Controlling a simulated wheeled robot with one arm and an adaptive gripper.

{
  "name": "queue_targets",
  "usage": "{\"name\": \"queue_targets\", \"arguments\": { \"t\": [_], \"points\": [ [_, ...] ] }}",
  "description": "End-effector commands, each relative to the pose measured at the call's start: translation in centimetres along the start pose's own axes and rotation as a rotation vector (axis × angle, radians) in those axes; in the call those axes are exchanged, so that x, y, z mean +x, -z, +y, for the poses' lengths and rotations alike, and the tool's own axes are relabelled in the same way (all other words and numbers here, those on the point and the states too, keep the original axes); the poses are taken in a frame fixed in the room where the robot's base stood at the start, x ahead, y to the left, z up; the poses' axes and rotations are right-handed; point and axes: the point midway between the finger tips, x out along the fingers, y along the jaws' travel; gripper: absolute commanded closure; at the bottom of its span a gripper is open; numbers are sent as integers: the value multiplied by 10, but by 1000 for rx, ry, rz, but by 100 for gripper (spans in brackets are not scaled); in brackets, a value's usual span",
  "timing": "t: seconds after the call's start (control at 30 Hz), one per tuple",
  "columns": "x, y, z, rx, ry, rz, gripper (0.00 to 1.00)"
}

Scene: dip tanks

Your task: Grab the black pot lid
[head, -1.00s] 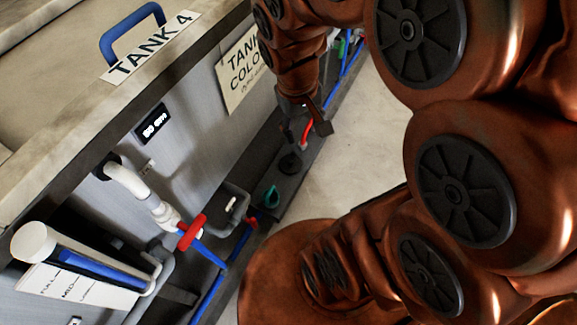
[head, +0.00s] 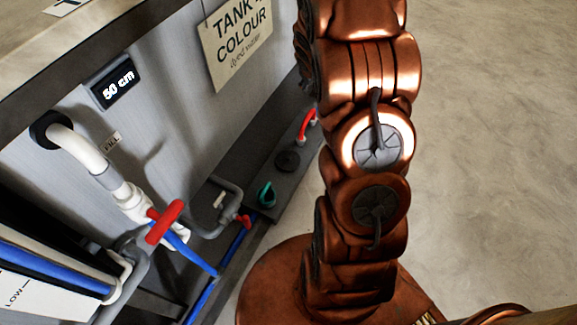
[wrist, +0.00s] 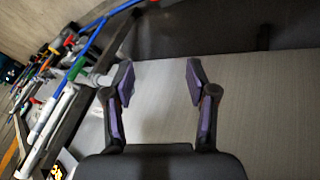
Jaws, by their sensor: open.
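The black pot lid (head: 288,160), a small dark round piece, lies on the grey ledge (head: 292,184) at the foot of the tank in the head view. A teal cup-like item is in front of it and a red curved handle behind it. My gripper (wrist: 159,82) is open and empty in the wrist view, facing a plain grey panel. The lid is not recognisable in the wrist view. In the head view my gripper is not visible, so its distance from the lid cannot be told.
The tank wall (head: 160,100) with its hanging sign (head: 238,42) rises left of the ledge. A white pipe with a red valve handle (head: 165,222) and blue pipes stick out at lower left. The teal item (head: 266,195) is close to the lid. Open floor (head: 480,150) lies right.

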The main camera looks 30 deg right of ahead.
Motion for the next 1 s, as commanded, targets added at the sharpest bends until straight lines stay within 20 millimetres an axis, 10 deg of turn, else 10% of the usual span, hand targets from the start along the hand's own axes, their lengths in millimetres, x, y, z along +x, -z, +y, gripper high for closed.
{"name": "queue_targets", "arguments": {
  "t": [0.5, 1.0],
  "points": [
    [227, -48, -28, -59, 117, 254, 43],
    [382, -128, -114, -17, 327, 552, 43]
  ]
}}
